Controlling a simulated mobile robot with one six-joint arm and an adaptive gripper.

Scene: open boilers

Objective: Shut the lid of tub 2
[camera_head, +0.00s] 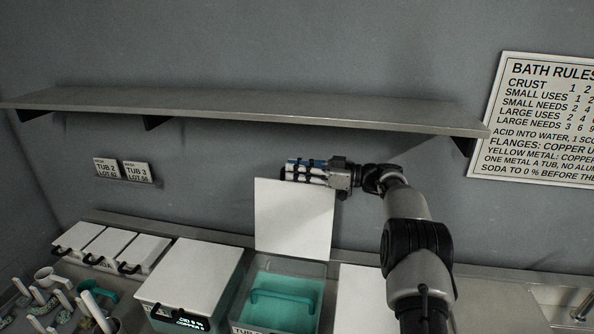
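An open tub (318,270) with teal liquid stands at the bottom centre. The label on its front edge is cut off, so I cannot read its number. Its white lid (294,222) stands nearly upright at the tub's back edge. My gripper (290,171) lies sideways at the lid's top edge, pointing left. Its lower part seems to be behind the lid's top edge. I cannot tell whether it touches the lid or whether its fingers are open. A teal handle (282,297) shows inside the tub.
A closed white-lidded tub (192,274) with a lit display stands left, and another white lid (360,300) lies right. A long wall shelf (250,104) hangs above my gripper. Small lidded boxes (107,245) and handled tools (60,300) are at the far left.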

